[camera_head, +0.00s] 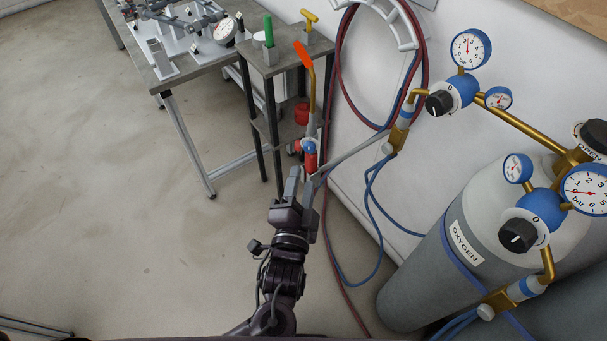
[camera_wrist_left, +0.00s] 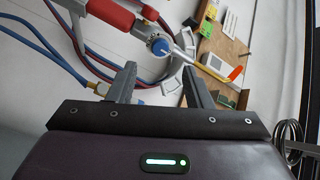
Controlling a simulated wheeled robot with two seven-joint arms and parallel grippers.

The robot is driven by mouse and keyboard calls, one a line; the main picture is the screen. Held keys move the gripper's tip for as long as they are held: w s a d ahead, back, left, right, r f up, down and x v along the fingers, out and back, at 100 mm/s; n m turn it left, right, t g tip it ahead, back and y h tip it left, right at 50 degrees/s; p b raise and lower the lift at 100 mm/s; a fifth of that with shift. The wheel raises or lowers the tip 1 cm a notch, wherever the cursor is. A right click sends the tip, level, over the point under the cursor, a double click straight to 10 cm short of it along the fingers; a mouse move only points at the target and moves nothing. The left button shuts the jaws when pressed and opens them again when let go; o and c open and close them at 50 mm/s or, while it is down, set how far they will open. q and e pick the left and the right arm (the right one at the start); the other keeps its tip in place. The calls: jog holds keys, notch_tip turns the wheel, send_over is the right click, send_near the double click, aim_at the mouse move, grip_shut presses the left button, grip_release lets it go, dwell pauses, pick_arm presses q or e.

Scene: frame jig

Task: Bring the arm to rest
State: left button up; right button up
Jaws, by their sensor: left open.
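My left gripper (camera_head: 303,180) is low in the middle of the head view, in front of the small shelf stand. Its two fingers are apart and nothing shows between them; they also show spread in the left wrist view (camera_wrist_left: 158,82). A torch with a red handle, a blue knob and a brass tube (camera_head: 311,100) stands just past the fingertips. In the left wrist view the torch (camera_wrist_left: 112,14) lies beyond the fingers, and I see no contact. An orange piece (camera_head: 303,53) shows at the tube's tip. My right gripper is not in view.
The shelf stand (camera_head: 290,58) and the workbench (camera_head: 193,68) are at the back. Red and blue hoses (camera_head: 374,205) hang along the wall on the right. An oxygen cylinder (camera_head: 420,275) with gauges stands at the right. The floor (camera_head: 100,190) on the left is clear.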

pick_arm(q)
jog(key=shift+f, duration=0.1)
dwell(0.4)
jog(key=s+a+f+n+g+y, duration=0.1)
jog(key=a+f+g, duration=0.25)
jog(key=f, duration=0.75)
jog(key=s+a+f+n+g, duration=0.15)
jog(key=a+f, duration=0.25)
jog(key=f, duration=0.6)
jog(key=s+a+f+n+g+y, duration=0.1)
jog(key=a+f+g, duration=0.25)
jog(key=f, duration=0.75)
jog(key=s+a+f+n+g+y, duration=0.1)
jog(key=s+a+f+n+g, duration=0.1)
jog(key=s+a+f, duration=0.3)
jog(key=s+a+f+n+g, duration=0.2)
jog(key=s+a+f, duration=0.1)
jog(key=s+f, duration=0.5)
jog(key=s+a+f+n+g, duration=0.1)
jog(key=s+f+n+g, duration=0.1)
jog(key=s, duration=0.7)
jog(key=s+a+f+n+g, duration=0.1)
jog(key=s+f+n+g, duration=0.1)
jog(key=s, duration=0.7)
notch_tip(320, 180, down, 3)
jog(key=shift+a+r+g, duration=0.15)
jog(key=shift+a+g, duration=0.15)
jog(key=shift+g, duration=0.15)
